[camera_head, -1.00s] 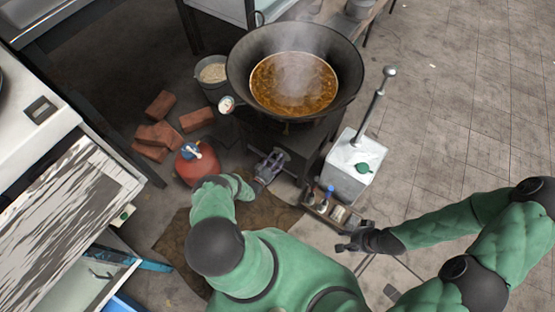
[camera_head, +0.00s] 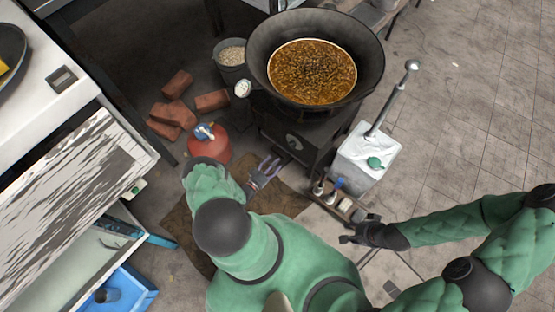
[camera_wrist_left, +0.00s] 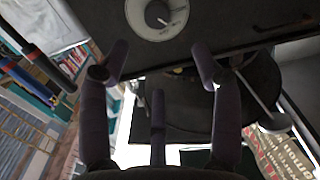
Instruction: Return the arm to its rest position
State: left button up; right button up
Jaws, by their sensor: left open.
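My left gripper (camera_head: 266,170) is open and empty in the head view, low in front of the dark stove stand (camera_head: 290,139) and right of the red gas cylinder (camera_head: 209,144). In the left wrist view its spread fingers (camera_wrist_left: 158,75) face a dark panel with a round white dial (camera_wrist_left: 158,18). My right gripper (camera_head: 352,231) is at the lower right, beside a small tray of bottles (camera_head: 340,205); whether its fingers are open is too small to tell.
A large wok (camera_head: 313,62) of brown liquid sits on the stand. A white box with a pump handle (camera_head: 365,155) stands to the right. Several bricks (camera_head: 180,108) and a grey bucket (camera_head: 232,65) lie left.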

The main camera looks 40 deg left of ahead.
pick_arm(q)
jog(key=shift+s, duration=0.1)
dwell(0.3)
jog(key=w+d+r+n+g, duration=0.1)
jog(key=w+d+n+g, duration=0.15)
jog(key=w+g, duration=0.35)
jog(key=d+r+g+h, duration=0.1)
jog(key=d+r+g, duration=0.2)
jog(key=d+r, duration=0.35)
jog(key=s+d+r+g+h, duration=0.1)
jog(key=s+d+r+g, duration=0.5)
jog(key=s, duration=0.4)
jog(key=s+d+r+g+h, duration=0.1)
jog(key=s+d+r+g, duration=0.2)
jog(key=s+d+r, duration=0.6)
notch_tip(320, 180, up, 8)
jog(key=m+p, duration=0.1)
jog(key=p, duration=0.6)
jog(key=shift+w, duration=0.35)
